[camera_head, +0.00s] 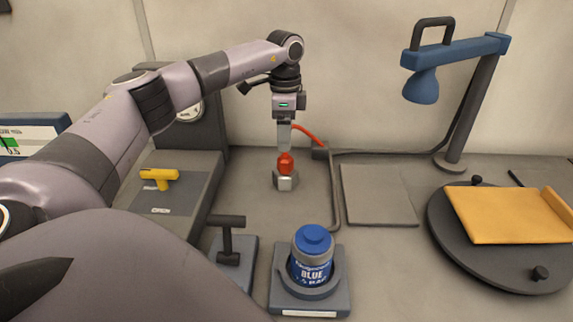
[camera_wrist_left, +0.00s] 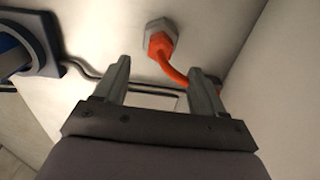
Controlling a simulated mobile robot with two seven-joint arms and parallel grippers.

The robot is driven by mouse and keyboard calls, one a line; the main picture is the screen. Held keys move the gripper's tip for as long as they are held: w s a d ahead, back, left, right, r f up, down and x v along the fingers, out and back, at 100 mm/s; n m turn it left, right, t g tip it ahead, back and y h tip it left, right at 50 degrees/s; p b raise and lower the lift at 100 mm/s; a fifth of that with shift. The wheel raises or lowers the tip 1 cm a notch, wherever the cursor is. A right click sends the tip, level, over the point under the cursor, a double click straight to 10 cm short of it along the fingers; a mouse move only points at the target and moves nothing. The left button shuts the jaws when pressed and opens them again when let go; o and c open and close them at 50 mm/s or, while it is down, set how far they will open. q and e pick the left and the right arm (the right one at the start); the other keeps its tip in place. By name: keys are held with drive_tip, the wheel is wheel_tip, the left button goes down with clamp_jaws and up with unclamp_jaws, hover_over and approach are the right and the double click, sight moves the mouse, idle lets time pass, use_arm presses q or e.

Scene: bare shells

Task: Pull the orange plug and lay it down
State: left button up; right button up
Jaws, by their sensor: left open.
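The orange plug (camera_head: 286,164) sits upright in a grey hexagonal socket (camera_head: 285,181) on the bench in the head view. Its orange cable curves up and to the right towards a dark cable clip. In the left wrist view the plug (camera_wrist_left: 160,43) shows beyond the fingertips, in the grey socket (camera_wrist_left: 161,28). My left gripper (camera_head: 284,149) points down just above the plug. Its two fingers (camera_wrist_left: 162,75) are apart with nothing between them but the view of the cable. I cannot tell whether a fingertip touches the plug. My right gripper is not in view.
A grey flat pad (camera_head: 378,195) lies right of the plug. A blue canister (camera_head: 312,255) stands in a holder in front. A blue lamp (camera_head: 455,60) and a round turntable (camera_head: 500,265) with a yellow board are at right. A yellow tool (camera_head: 160,177) lies at left.

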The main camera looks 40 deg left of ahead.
sight(285, 157)
use_arm(q)
wheel_tip(285, 157, down, 8)
drive_tip(key=shift+f+b, duration=0.1)
drive_tip(key=shift+b, duration=1.05)
drive_tip(key=shift+p, duration=0.4)
drive_tip(key=shift+p, duration=0.4)
drive_tip(key=shift+c, duration=0.3)
clamp_jaws()
drive_tip(key=shift+r+p, duration=0.35)
drive_tip(key=shift+r, duration=2.7)
